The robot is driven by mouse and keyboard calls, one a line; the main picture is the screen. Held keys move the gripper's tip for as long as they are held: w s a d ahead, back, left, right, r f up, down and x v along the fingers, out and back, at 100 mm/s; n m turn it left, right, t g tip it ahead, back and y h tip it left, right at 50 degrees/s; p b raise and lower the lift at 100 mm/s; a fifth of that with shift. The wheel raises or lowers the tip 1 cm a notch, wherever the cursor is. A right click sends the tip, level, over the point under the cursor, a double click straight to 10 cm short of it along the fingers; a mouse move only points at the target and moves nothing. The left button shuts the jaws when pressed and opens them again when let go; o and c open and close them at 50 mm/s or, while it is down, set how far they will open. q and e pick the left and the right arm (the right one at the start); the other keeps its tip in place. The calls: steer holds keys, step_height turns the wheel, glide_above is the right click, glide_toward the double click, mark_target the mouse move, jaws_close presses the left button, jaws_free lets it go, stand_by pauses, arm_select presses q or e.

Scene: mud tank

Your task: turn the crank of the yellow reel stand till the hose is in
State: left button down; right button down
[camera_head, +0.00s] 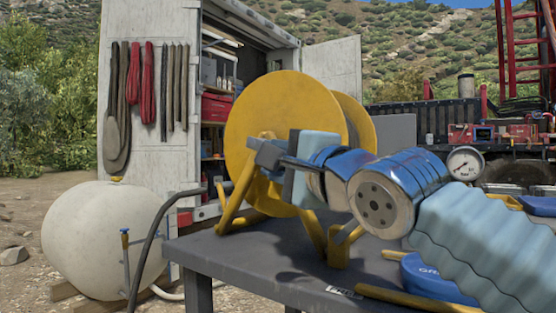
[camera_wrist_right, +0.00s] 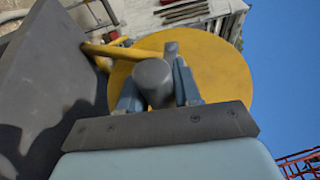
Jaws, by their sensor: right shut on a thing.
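The yellow reel stand (camera_head: 262,112) stands on the grey table, its round side plates upright; its disc also shows in the right wrist view (camera_wrist_right: 222,75). The dark grey crank (camera_head: 265,152) is on the near side of the reel. My right gripper (camera_head: 287,164) reaches in from the right and is shut on the crank's grey cylindrical handle (camera_wrist_right: 153,80), a finger on each side of it. A dark hose (camera_head: 146,245) curves from near the stand down past the table's left edge. The hose on the drum is hidden behind the disc. My left gripper is not in view.
The grey table (camera_head: 255,255) carries a blue item (camera_head: 435,277) and yellow bars (camera_head: 415,298) at right, partly behind my arm. A round pale tank (camera_head: 98,240) stands on the ground at left. A pressure gauge (camera_head: 465,163) is behind my arm. The table's left front is bare.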

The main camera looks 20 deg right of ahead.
steer(key=c, duration=0.9)
jaws_free()
steer(key=v, duration=1.3)
steer(key=shift+s+d, duration=0.15)
steer(key=shift+s, duration=0.2)
